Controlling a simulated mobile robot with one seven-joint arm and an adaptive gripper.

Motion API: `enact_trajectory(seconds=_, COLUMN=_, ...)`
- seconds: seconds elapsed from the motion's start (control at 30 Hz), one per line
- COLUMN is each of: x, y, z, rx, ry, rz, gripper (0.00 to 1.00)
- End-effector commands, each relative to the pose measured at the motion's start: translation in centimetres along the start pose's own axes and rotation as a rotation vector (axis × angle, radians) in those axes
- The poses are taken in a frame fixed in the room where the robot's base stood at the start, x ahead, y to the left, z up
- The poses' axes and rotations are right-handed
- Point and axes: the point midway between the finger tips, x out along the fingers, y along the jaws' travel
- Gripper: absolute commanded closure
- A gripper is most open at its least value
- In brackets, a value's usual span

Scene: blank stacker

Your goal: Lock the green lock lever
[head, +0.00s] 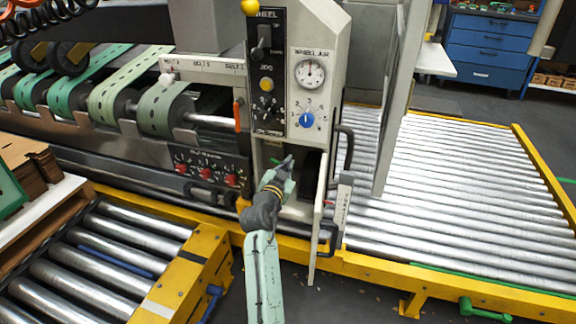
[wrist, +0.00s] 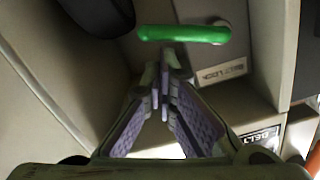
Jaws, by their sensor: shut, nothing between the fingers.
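The green lock lever (wrist: 184,33) is a rounded bar lying roughly level across the top of the wrist view. It sits on a grey panel beside a plate whose lettering seems to end in "LOCK". My gripper (wrist: 165,78) is shut and empty, its fingertips just below the lever in that picture; a gap shows between them. In the head view my gripper (head: 287,165) reaches into the open recess below the control panel. Only a small green piece of the lever (head: 275,160) shows there, and my gripper and arm partly block the recess.
The control panel (head: 307,95) with gauge and knobs is above the recess. An open door (head: 318,225) with a dark handle stands right of my gripper. Red-knobbed controls (head: 207,175) lie to the left. Roller beds (head: 455,190) spread on the right. Another green lever (head: 485,310) is low at right.

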Motion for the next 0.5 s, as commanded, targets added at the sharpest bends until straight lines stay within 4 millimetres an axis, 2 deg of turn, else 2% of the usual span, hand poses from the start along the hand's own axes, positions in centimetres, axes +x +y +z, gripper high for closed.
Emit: enact_trajectory(seconds=0.5, x=0.00, y=0.22, z=0.51, rx=0.039, ry=0.002, rz=-0.003, gripper=1.00)
